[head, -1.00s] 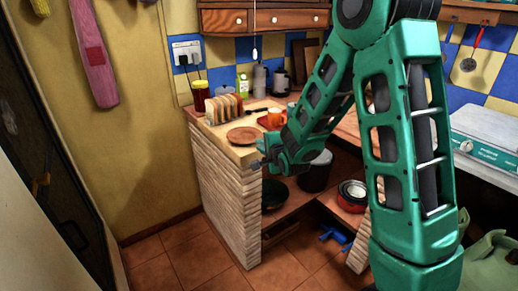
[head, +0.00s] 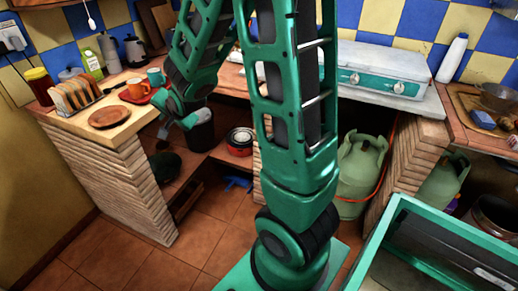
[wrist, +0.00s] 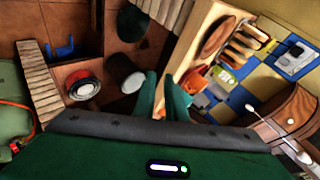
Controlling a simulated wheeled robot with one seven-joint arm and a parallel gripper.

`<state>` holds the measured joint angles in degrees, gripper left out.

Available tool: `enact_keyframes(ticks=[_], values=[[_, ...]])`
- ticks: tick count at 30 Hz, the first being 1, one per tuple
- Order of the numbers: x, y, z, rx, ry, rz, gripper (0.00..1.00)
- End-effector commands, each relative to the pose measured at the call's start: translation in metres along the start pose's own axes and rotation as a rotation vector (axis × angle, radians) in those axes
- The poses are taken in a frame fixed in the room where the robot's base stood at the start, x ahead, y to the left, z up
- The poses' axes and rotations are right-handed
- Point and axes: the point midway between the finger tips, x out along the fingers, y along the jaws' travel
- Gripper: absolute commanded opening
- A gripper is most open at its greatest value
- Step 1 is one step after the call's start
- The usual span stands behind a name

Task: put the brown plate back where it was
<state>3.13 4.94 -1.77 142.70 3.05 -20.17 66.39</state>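The brown plate (head: 109,118) lies flat on the wooden top of the brick counter at the left, near its front edge. It also shows at the top of the wrist view (wrist: 216,36). My gripper (head: 163,141) hangs off the counter's right side, apart from the plate. In the wrist view my gripper (wrist: 161,76) shows two green fingers with a gap between them and nothing held.
A dark bin (head: 199,130) and red pot (head: 240,140) stand below. A gas bottle (head: 361,165) is right.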

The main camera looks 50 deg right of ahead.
Motion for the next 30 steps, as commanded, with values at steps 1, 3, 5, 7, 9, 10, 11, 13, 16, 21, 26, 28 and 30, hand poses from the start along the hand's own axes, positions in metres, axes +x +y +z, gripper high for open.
enact_keyframes(ticks=[1,3,5,7,9,10,11,13,16,21,26,28,30], values=[[-0.017,0.015,-0.014,-0.059,0.002,0.063,0.11],[-0.041,0.041,-0.026,-0.150,-0.016,0.164,0.11],[-0.063,0.063,-0.036,-0.221,-0.042,0.246,0.11],[-0.091,0.088,-0.042,-0.299,-0.089,0.335,0.11],[-0.122,0.114,-0.046,-0.369,-0.151,0.418,0.11],[-0.136,0.124,-0.046,-0.397,-0.182,0.450,0.11],[-0.150,0.134,-0.046,-0.423,-0.216,0.480,0.11],[-0.183,0.157,-0.043,-0.480,-0.302,0.539,0.11],[-0.228,0.183,-0.033,-0.545,-0.433,0.595,0.11],[-0.282,0.210,-0.015,-0.612,-0.609,0.626,0.11],[-0.301,0.218,-0.007,-0.637,-0.681,0.626,0.11],[-0.302,0.219,-0.006,-0.639,-0.687,0.627,0.11],[-0.302,0.219,-0.006,-0.639,-0.688,0.627,0.11]])
